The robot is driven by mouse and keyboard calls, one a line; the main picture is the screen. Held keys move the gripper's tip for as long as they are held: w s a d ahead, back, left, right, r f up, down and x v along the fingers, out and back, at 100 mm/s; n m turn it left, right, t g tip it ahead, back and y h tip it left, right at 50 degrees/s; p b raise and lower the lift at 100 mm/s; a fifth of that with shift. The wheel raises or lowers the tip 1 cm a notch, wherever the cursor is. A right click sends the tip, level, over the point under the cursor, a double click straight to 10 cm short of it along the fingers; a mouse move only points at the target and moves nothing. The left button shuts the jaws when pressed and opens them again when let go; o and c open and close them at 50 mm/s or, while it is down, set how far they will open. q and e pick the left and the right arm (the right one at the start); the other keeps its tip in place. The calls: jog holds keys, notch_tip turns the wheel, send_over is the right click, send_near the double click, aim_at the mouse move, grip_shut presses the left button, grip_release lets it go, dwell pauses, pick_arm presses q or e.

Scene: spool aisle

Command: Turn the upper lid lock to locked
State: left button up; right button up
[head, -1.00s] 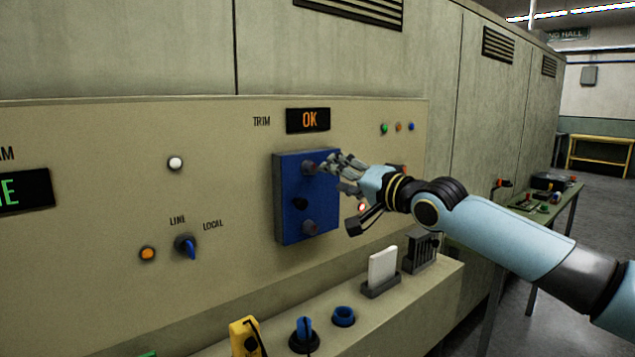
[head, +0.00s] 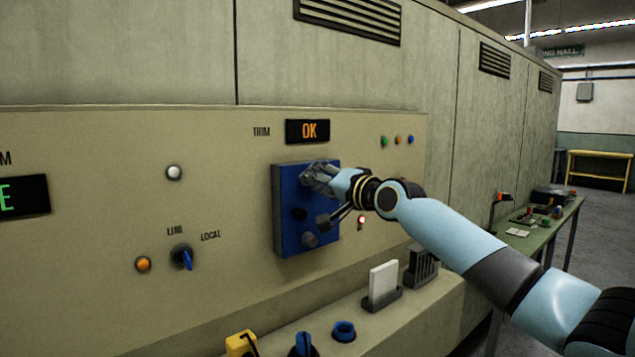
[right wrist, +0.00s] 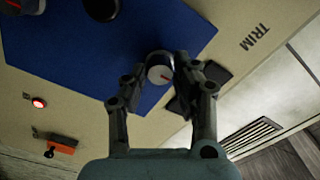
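The blue lid (head: 287,230) is a box-like panel on the beige console. In the head view its upper lock is mostly hidden behind my right gripper (head: 312,178). In the right wrist view the upper lid lock (right wrist: 160,72) is a round grey knob with a red mark on its face. The right gripper (right wrist: 160,65) is open, with one finger on each side of this knob; I cannot tell whether they touch it. The lower lock (head: 310,240) and a black knob (head: 299,213) also sit on the lid. My left gripper is not in view.
A lit red lamp (head: 361,220) is right of the lid. A ledge below carries a white card in a holder (head: 383,282) and a blue ring (head: 344,330). A green table (head: 550,222) stands at right.

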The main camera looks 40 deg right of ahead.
grip_shut()
jog(key=n+b, duration=1.1)
jog(key=n, duration=0.6)
jog(key=shift+n, duration=0.4)
dwell(0.5)
